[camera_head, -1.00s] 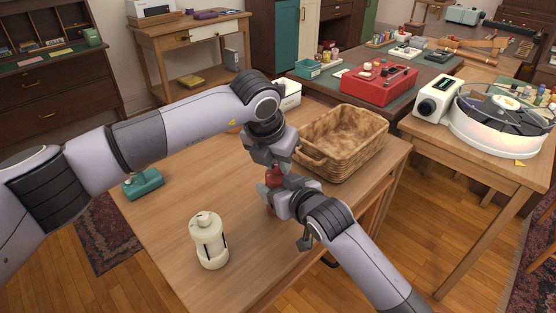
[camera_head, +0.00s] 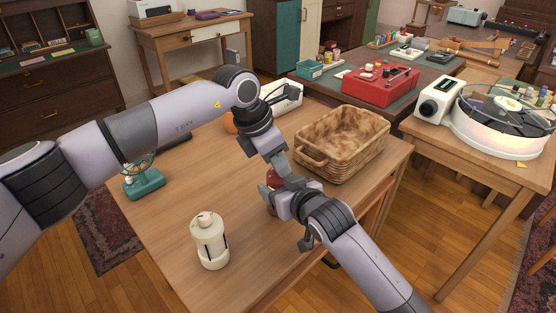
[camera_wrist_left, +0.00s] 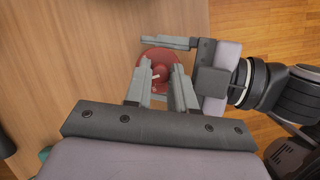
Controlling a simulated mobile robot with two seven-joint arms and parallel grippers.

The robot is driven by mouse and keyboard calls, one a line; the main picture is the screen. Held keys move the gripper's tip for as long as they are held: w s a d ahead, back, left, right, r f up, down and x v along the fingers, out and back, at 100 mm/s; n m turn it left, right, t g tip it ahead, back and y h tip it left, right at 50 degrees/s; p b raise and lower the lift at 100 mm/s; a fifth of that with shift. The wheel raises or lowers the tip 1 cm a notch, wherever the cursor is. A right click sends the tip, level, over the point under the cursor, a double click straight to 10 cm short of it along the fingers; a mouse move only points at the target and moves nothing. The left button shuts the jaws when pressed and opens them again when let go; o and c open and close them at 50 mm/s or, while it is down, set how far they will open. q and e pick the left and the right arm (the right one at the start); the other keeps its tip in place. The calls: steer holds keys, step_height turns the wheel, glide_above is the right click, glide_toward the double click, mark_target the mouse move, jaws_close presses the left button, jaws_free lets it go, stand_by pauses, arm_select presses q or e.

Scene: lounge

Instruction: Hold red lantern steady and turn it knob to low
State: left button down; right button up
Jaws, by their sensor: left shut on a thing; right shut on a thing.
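The red lantern (camera_head: 271,180) stands on the wooden table, mostly hidden in the head view by my grippers. In the left wrist view its round red top (camera_wrist_left: 147,58) shows from above, with a small knob (camera_wrist_left: 161,72) bearing a pale pointer mark. My left gripper (camera_wrist_left: 159,72) comes down from above, its fingers on either side of the knob and shut on it. My right gripper (camera_head: 276,193) comes from the right and is shut on the lantern's body. Where its fingertips touch is partly hidden.
A cream lantern (camera_head: 210,242) stands at the table's front left and a teal one (camera_head: 144,184) at its left edge. A wicker basket (camera_head: 358,155) is close on the right. A white device (camera_head: 285,97) and an orange object (camera_head: 230,125) sit behind. The front middle is clear.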

stand_by(0.5)
arm_select(q)
steer(key=c, duration=1.2)
jaws_free()
steer(key=v, duration=1.2)
arm_select(e)
steer(key=o, duration=1.3)
steer(key=shift+o, duration=0.2)
